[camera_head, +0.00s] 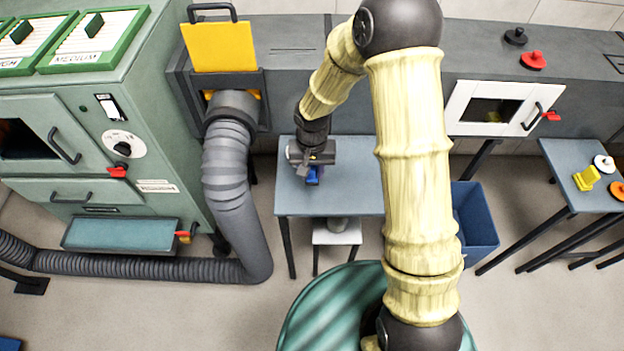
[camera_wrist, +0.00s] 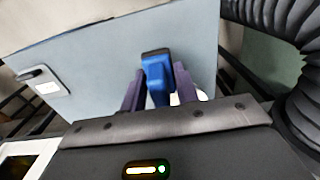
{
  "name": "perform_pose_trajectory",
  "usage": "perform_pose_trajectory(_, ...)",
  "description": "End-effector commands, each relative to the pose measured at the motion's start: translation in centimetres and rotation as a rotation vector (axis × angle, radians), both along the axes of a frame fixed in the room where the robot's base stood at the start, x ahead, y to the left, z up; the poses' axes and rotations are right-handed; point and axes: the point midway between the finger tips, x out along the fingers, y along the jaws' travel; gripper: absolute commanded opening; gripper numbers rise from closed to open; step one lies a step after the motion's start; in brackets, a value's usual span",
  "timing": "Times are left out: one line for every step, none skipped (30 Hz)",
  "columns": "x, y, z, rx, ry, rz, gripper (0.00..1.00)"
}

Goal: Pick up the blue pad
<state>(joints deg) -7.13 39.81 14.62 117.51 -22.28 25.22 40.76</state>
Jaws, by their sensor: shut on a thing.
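The blue pad (camera_wrist: 157,72) shows between the two fingers of my gripper (camera_wrist: 160,88) in the wrist view. It has a dark top end and a blue body. My gripper is shut on it. In the head view, my gripper (camera_head: 314,170) is over the left part of the small grey-blue table (camera_head: 350,190), and a bit of the blue pad (camera_head: 312,177) shows at its fingers. I cannot tell whether the pad touches the tabletop. Most of the pad is hidden by the gripper in the head view.
A thick grey hose (camera_head: 232,175) bends down left of the table. A blue bin (camera_head: 478,225) stands to its right. A second table (camera_head: 578,170) at the right holds a yellow piece (camera_head: 586,178) and discs. A green cabinet (camera_head: 100,110) fills the left side.

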Motion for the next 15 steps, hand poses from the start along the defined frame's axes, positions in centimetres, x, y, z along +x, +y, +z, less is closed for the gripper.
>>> perform_pose_trajectory(0.05, -0.04, 0.67, 0.000, -0.001, -0.001, 0.07)
perform_pose_trajectory(0.05, -0.04, 0.93, 0.000, -0.002, -0.001, 0.07)
perform_pose_trajectory(0.04, -0.02, 1.18, 0.000, -0.001, -0.001, 0.07)
perform_pose_trajectory(0.02, -0.02, 1.29, 0.000, -0.001, -0.001, 0.07)
perform_pose_trajectory(0.00, -0.01, 1.35, 0.000, 0.000, -0.001, 0.07)
perform_pose_trajectory(-0.02, 0.00, 1.39, 0.000, 0.001, 0.000, 0.07)
perform_pose_trajectory(-0.03, 0.00, 1.39, 0.000, 0.001, 0.000, 0.07)
perform_pose_trajectory(-0.03, 0.00, 1.38, 0.000, 0.001, 0.000, 0.07)
perform_pose_trajectory(-0.03, 0.00, 1.37, 0.000, 0.001, 0.000, 0.07)
perform_pose_trajectory(-0.03, 0.00, 1.37, 0.000, 0.001, 0.000, 0.07)
perform_pose_trajectory(-0.02, 0.00, 1.37, 0.000, 0.001, 0.000, 0.07)
perform_pose_trajectory(-0.02, 0.00, 1.36, 0.000, 0.001, 0.000, 0.07)
perform_pose_trajectory(-0.02, 0.00, 1.36, 0.000, 0.001, 0.000, 0.07)
perform_pose_trajectory(-0.02, 0.00, 1.36, 0.000, 0.001, 0.000, 0.07)
perform_pose_trajectory(-0.02, 0.00, 1.36, 0.000, 0.001, 0.000, 0.07)
